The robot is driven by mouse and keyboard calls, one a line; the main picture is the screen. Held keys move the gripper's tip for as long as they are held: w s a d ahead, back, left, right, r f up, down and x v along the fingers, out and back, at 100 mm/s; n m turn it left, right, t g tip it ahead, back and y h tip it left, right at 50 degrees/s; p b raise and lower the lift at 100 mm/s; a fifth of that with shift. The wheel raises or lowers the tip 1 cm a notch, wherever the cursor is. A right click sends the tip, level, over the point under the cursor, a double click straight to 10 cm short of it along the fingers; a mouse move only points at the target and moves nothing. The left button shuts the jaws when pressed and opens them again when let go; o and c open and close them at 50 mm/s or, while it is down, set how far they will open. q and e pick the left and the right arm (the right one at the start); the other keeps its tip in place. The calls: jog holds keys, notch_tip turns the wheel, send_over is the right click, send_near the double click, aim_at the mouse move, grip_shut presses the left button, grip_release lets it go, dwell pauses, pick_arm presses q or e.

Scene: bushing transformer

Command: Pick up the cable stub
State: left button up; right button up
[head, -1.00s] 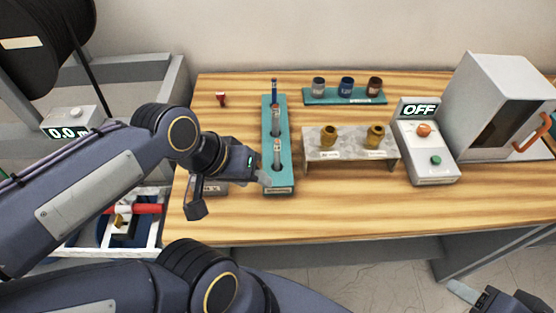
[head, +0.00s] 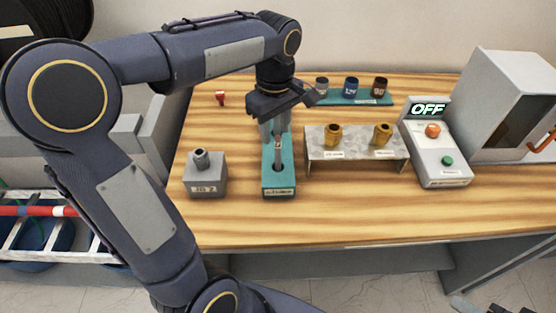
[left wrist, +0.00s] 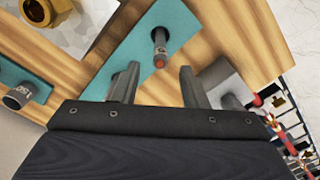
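A grey cable stub (head: 278,153) stands upright in the teal rack (head: 279,182). In the left wrist view the cable stub (left wrist: 159,48) shows a reddish end and a brass-coloured band, in the teal rack (left wrist: 130,63). My left gripper (head: 274,127) points down over the rack and hides its far part. In the left wrist view my left gripper (left wrist: 158,82) has its two fingers spread with nothing between them; the stub lies beyond the fingertips, apart from them. My right gripper (head: 462,304) shows only as a small part at the bottom edge.
A grey JG 2 block (head: 206,177) stands left of the rack. A metal stand (head: 357,147) with two brass fittings is close on the right. Behind it is a teal tray (head: 370,99) with cups. A control box (head: 438,160) reads OFF. The front table strip is clear.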

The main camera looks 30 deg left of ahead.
aim_at(278, 149)
pick_arm(q)
jog(key=f, duration=0.6)
jog(key=shift+s+d+f+p, duration=0.1)
jog(key=shift+d+f+p, duration=0.1)
jog(key=shift+d+p, duration=0.15)
jog(key=shift+c, duration=0.2)
grip_shut()
